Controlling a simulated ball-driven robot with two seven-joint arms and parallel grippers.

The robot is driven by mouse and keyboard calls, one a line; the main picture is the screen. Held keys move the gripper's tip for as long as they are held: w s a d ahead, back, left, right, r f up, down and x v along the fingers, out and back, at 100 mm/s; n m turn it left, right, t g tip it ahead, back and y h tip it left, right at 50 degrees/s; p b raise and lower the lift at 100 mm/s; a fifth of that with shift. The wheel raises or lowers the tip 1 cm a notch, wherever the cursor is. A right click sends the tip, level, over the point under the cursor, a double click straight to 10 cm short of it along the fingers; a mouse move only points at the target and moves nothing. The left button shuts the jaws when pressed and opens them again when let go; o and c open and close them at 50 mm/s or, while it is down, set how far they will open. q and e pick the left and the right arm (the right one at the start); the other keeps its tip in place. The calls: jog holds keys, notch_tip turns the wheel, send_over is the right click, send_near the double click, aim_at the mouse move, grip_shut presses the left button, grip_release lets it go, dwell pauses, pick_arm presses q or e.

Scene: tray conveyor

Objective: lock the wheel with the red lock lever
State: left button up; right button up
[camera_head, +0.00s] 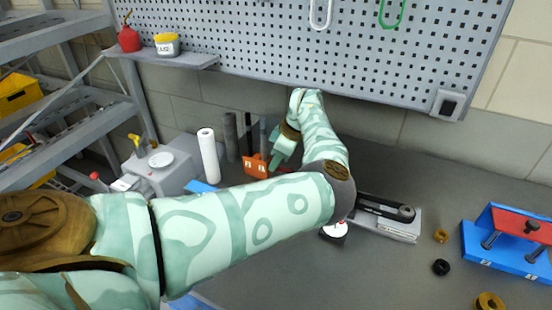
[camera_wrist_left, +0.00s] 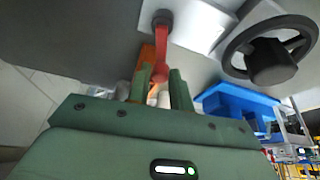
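The red lock lever (camera_wrist_left: 164,45) hangs from a dark pivot on a light grey housing in the left wrist view. A bit of red beside my gripper in the head view may be the same lever. The black handwheel (camera_wrist_left: 240,58) is to the right of the lever in the wrist view; my arm seems to hide it in the head view. My left gripper (camera_wrist_left: 162,84) has its two green fingers on either side of the lever's free end, which fills the gap between them. In the head view my left gripper (camera_head: 276,160) points down near the wall. My right gripper is not in view.
Orange (camera_head: 256,166) and blue (camera_head: 202,187) items stand near the gripper. A white roll (camera_head: 208,156) and grey machine (camera_head: 165,174) are to its left. A blue fixture with a red top (camera_head: 513,243) is at the right. A pegboard (camera_head: 330,50) rises behind.

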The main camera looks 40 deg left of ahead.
pick_arm(q)
jog(key=shift+w+r, duration=0.1)
jog(key=p+v, duration=0.2)
jog(key=v, duration=1.4)
jog(key=shift+w+d, duration=0.1)
jog(key=shift+p, duration=0.3)
